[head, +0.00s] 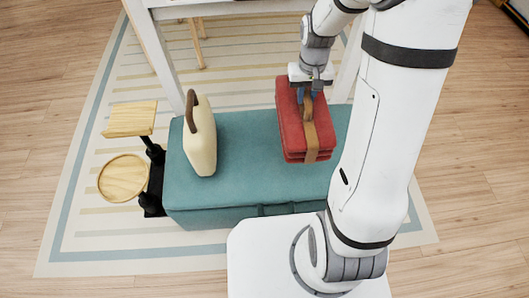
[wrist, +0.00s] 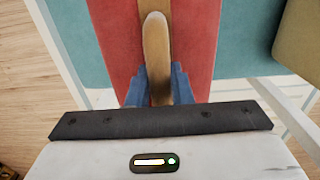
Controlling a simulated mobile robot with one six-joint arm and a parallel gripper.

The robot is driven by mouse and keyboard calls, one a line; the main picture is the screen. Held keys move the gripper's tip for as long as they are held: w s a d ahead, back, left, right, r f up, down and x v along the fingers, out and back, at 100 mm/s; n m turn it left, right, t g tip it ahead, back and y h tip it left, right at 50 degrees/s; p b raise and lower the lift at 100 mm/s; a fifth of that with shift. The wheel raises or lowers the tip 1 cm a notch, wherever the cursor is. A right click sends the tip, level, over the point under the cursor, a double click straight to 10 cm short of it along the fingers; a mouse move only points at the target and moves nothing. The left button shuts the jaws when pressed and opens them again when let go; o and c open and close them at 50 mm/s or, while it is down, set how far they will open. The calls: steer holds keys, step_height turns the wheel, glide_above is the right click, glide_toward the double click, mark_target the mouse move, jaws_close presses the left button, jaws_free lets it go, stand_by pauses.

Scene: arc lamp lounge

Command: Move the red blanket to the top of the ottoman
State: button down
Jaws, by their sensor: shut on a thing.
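The red blanket (head: 290,118) is folded into a block with a tan strap and a handle on top. In the head view it appears over the right part of the teal ottoman (head: 240,145); I cannot tell whether it rests on the top or hangs just above it. My gripper (head: 308,95) is shut on the blanket's tan handle from above. In the wrist view my blue fingertips (wrist: 158,85) sit on both sides of the handle (wrist: 156,45), with the red blanket (wrist: 112,35) below. The blanket's underside is hidden.
A cream bag-like object with a brown handle (head: 200,142) stands on the ottoman's left part. A small stand with a wooden board (head: 130,118) and round wooden tray (head: 123,178) is left of the ottoman. A white table (head: 215,10) is behind. The ottoman's middle is clear.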

steer(key=shift+s+b, duration=0.2)
steer(key=shift+b, duration=0.15)
steer(key=shift+f, duration=0.25)
step_height(320, 180, down, 9)
steer(key=b, duration=0.3)
steer(key=shift+f+b, duration=0.1)
steer(key=shift+b, duration=0.2)
steer(key=c, duration=1.3)
jaws_free()
steer(key=shift+s+f, duration=0.1)
